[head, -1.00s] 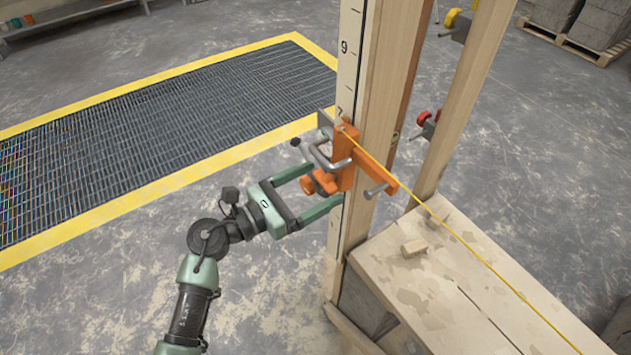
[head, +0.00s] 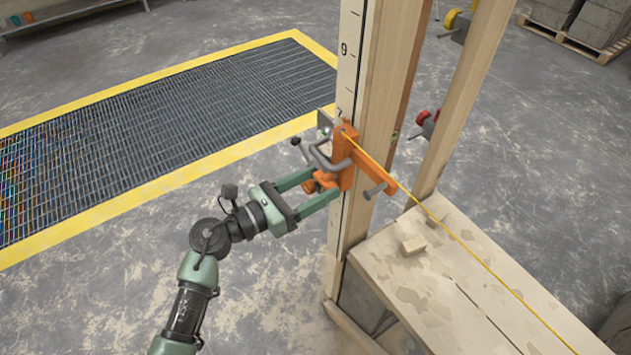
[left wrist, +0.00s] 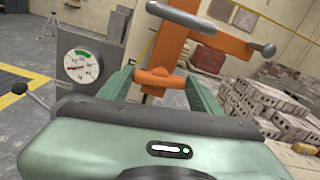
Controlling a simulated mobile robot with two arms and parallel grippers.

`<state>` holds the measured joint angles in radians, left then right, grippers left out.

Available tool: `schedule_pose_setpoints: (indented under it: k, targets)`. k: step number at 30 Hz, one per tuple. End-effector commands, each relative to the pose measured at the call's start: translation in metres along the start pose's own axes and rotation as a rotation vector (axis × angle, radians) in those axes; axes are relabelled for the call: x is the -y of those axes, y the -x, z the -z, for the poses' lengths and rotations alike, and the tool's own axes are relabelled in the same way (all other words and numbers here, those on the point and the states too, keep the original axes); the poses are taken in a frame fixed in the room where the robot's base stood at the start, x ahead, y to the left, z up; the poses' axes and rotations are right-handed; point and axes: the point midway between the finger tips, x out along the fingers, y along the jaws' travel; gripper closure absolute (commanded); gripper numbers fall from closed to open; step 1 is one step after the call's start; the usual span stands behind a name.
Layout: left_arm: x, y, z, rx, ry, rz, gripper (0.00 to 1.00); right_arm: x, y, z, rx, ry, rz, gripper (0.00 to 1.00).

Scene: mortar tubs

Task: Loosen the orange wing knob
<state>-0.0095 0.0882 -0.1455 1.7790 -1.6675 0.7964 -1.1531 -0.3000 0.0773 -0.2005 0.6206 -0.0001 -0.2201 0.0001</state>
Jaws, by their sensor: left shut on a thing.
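The orange wing knob (left wrist: 160,78) shows between my two fingers in the left wrist view. In the head view the knob (head: 311,186) is partly hidden by the fingers. It sits low on the side of an orange clamp bracket (head: 345,158) fixed to the upright wooden post. My left gripper (head: 323,184) comes in from the left and is shut on the knob; in the left wrist view its fingers (left wrist: 160,84) stand on either side of it. My right gripper is not in view.
A grey bent handle (head: 328,160) with a dark tip sticks out just above the fingers. A yellow line (head: 480,257) runs from the bracket across the wooden bench (head: 440,285). A dial gauge (left wrist: 82,66) stands left in the wrist view. Open floor lies left of the post.

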Motion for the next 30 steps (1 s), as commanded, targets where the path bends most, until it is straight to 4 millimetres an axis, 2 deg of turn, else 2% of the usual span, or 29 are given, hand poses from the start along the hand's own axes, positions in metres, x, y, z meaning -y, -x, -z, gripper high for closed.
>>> schedule_pose_setpoints:
  k: [9, 30]
  targets:
    - [-0.001, 0.001, -0.003, -0.004, 0.284, 0.0, 0.77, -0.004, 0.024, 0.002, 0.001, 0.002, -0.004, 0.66]
    - [-0.003, 0.001, -0.001, -0.002, 0.951, -0.003, 0.77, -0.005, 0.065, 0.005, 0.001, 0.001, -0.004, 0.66]
